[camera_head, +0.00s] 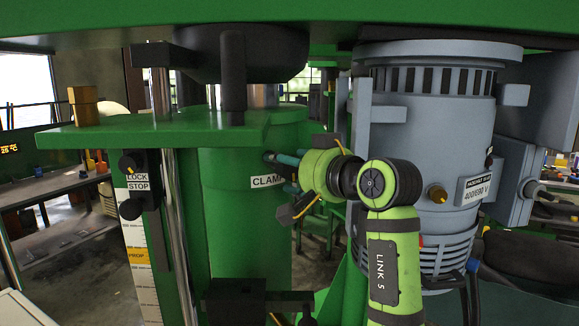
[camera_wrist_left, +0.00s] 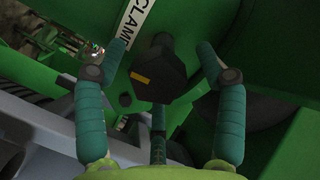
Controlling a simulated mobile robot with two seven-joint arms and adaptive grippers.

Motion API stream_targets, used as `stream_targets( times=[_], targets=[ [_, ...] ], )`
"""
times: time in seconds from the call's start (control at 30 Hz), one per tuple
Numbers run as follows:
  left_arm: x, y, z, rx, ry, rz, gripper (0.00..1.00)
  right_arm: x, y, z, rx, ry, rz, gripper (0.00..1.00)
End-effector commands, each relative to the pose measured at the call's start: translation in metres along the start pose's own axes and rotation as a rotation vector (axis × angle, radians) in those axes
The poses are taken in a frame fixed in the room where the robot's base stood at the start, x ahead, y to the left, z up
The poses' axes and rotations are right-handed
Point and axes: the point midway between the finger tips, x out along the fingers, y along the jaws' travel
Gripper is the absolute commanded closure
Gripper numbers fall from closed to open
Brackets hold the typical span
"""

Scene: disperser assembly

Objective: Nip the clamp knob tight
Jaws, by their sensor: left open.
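The clamp knob (camera_wrist_left: 158,80) is a dark, faceted knob with a yellow mark, on the green column beside the white CLAMP label (camera_wrist_left: 132,20). In the head view the label (camera_head: 266,182) shows on the column, and the knob is largely hidden by my gripper. My left gripper (camera_head: 282,172) is open at the column, its teal fingers pointing at it. In the wrist view the left gripper (camera_wrist_left: 162,72) has a finger on each side of the knob and a third below it. Whether any finger touches it I cannot tell. My right gripper is not in view.
A large grey motor (camera_head: 425,130) stands just right of my left arm. A green plate (camera_head: 170,134) juts out above the column. A LOCK/STOP block (camera_head: 140,185) and a polished vertical rod (camera_head: 177,230) are at the left. Workbenches stand in the background.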

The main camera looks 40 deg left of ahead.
Motion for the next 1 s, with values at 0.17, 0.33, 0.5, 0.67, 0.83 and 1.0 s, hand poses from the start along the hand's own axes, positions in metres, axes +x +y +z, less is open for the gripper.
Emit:
stream_targets(
  times=[0.17,0.33,0.5,0.67,0.83,1.0],
  targets=[
    [-0.029,0.001,0.0,-0.001,0.003,0.005,0.29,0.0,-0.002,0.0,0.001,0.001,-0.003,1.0],
    [-0.066,-0.001,-0.001,-0.001,0.005,0.0,0.29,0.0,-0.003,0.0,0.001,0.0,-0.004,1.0],
    [-0.097,-0.001,-0.001,-0.001,0.005,-0.002,0.29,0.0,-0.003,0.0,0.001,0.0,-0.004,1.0],
    [-0.112,-0.002,-0.001,-0.002,0.004,-0.002,0.29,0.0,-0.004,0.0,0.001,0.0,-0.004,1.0],
    [-0.116,-0.002,-0.001,-0.002,0.003,-0.002,0.29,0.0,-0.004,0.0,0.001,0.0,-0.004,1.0],
    [-0.116,-0.002,-0.001,-0.002,0.003,-0.002,0.29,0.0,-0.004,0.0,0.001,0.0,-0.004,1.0]
  ],
)
